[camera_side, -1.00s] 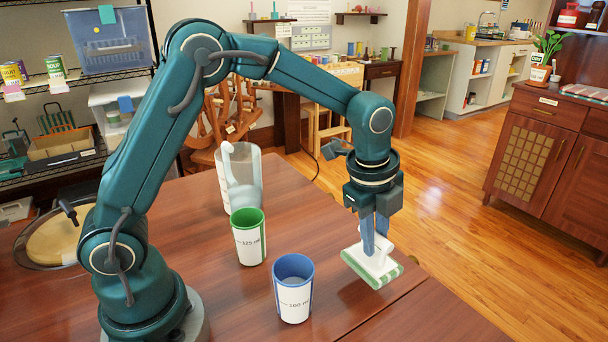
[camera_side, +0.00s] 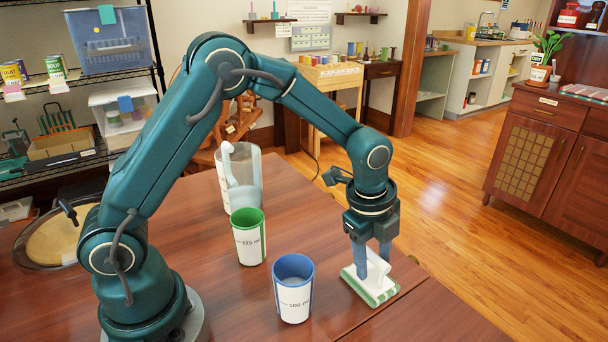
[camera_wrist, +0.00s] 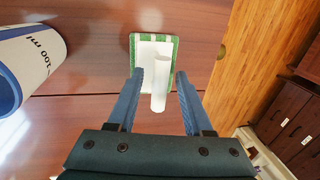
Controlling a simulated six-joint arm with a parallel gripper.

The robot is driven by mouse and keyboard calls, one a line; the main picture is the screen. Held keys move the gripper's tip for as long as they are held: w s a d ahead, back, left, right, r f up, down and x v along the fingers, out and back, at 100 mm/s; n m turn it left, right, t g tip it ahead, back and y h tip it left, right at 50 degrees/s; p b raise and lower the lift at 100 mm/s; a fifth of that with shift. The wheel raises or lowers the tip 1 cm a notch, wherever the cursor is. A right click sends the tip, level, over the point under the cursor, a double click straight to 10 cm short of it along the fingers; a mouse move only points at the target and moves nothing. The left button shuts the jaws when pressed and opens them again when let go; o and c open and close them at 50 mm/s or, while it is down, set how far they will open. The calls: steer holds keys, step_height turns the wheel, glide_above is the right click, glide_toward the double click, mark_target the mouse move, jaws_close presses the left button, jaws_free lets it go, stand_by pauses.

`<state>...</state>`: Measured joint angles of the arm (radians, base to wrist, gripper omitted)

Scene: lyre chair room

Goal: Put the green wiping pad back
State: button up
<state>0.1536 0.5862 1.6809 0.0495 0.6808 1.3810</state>
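The green wiping pad (camera_side: 377,294) has a green-and-white striped edge, a white top and an upright white handle. It lies flat on the brown table near the edge at right. My gripper (camera_side: 374,262) is directly above it, fingers pointing down on either side of the handle. In the wrist view, my gripper (camera_wrist: 160,75) shows its two blue fingers apart, with a gap between each finger and the handle. The pad (camera_wrist: 174,42) shows there beyond the fingertips, its striped border partly visible.
A blue-rimmed 100 ml cup (camera_side: 294,290) stands just left of the pad. A green-rimmed 125 ml cup (camera_side: 248,238) and a clear container (camera_side: 238,170) with a white handled item stand farther back. Bare table (camera_side: 315,215) lies behind the blue cup.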

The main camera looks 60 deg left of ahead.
step_height(320, 180, up, 11)
steer(key=s, duration=0.2)
steer(key=s+a+r+n+t, duration=0.1)
steer(key=s+a+n+t, duration=0.2)
steer(key=s+n, duration=1.3)
steer(key=shift+a+r+n, duration=0.15)
steer(key=shift+a+n, duration=0.7)
steer(key=shift+n, duration=0.15)
